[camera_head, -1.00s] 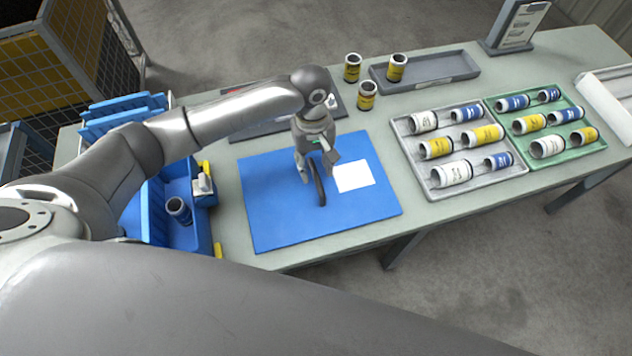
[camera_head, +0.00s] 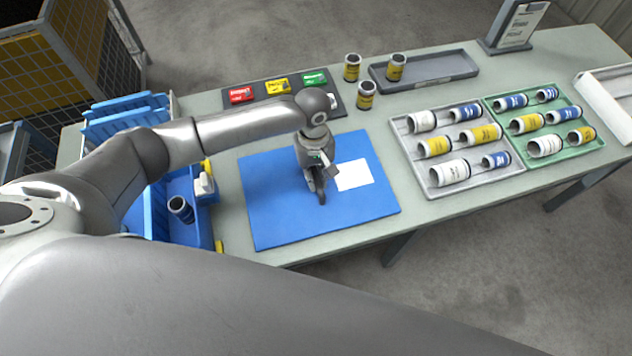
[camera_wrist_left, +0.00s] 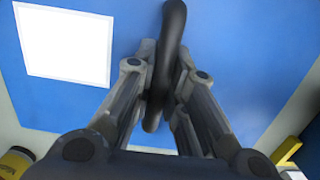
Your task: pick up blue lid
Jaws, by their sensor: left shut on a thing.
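The blue lid (camera_head: 272,205) is a flat blue rectangle with a white label (camera_head: 354,174) and a black bar handle (camera_head: 321,197) on top. It lies flat on the worktable, left of the trays. It also fills most of the left wrist view (camera_wrist_left: 235,50), where the dark curved handle (camera_wrist_left: 174,35) runs between the fingers. My left gripper (camera_head: 317,186) points down over the middle of the lid and is shut on the handle; its fingers flank the handle in the wrist view (camera_wrist_left: 160,80). My arm hides part of the handle. My right gripper is out of view.
A grey tray (camera_head: 398,142) and a green tray (camera_head: 492,110) of labelled cans are on the right. A panel with red, yellow and green parts (camera_head: 277,87) and blue bins (camera_head: 157,215) are nearby.

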